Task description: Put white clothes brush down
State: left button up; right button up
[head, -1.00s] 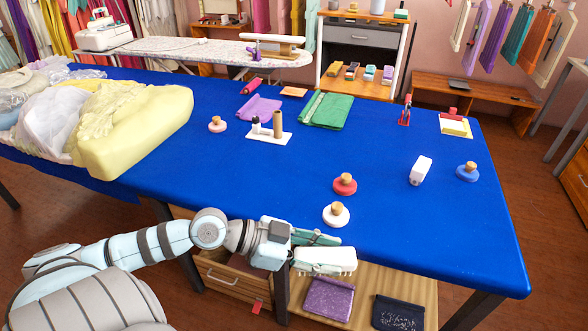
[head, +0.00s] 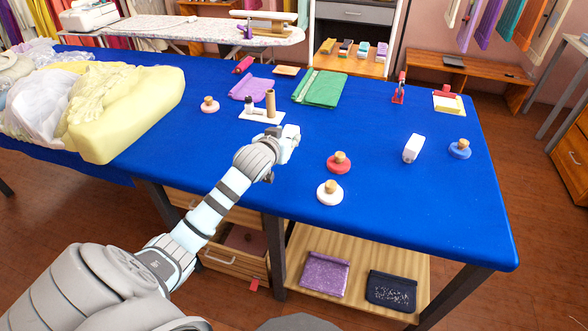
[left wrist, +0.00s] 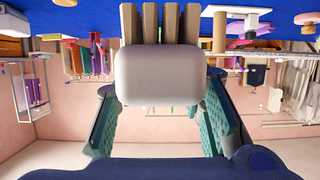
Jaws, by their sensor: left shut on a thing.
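My left gripper (head: 288,138) is over the blue table (head: 400,215), near its front edge and just in front of a small white stand. In the left wrist view, its two green-padded fingers are shut on the white clothes brush (left wrist: 172,75). The brush has a rounded white back and beige bristles (left wrist: 170,22), which point to the top of that picture, where the blue cloth shows. In the head view the wrist hides most of the brush, and I cannot tell its height above the cloth. My right gripper is out of view.
Right of the gripper stand a red knobbed disc (head: 339,162), a white one (head: 329,192), a white block (head: 413,148) and a blue disc (head: 459,149). Behind are the white stand (head: 262,116) and green cloth (head: 320,89). The front right of the table is bare.

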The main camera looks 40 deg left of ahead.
pick_arm(q)
notch_tip(320, 180, down, 11)
jog(key=b, duration=0.2)
jog(key=shift+f+b, duration=0.2)
jog(key=shift+b, duration=0.15)
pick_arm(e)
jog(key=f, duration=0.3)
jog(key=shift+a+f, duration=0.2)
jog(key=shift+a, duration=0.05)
pick_arm(q)
jog(key=o, duration=1.2)
jog(key=shift+s+r, duration=0.1)
jog(key=p+v, duration=0.3)
jog(key=v, duration=0.8)
jog(key=shift+s+d+r+p, duration=0.15)
jog(key=shift+s+p, duration=0.15)
jog(key=shift+s, duration=0.1)
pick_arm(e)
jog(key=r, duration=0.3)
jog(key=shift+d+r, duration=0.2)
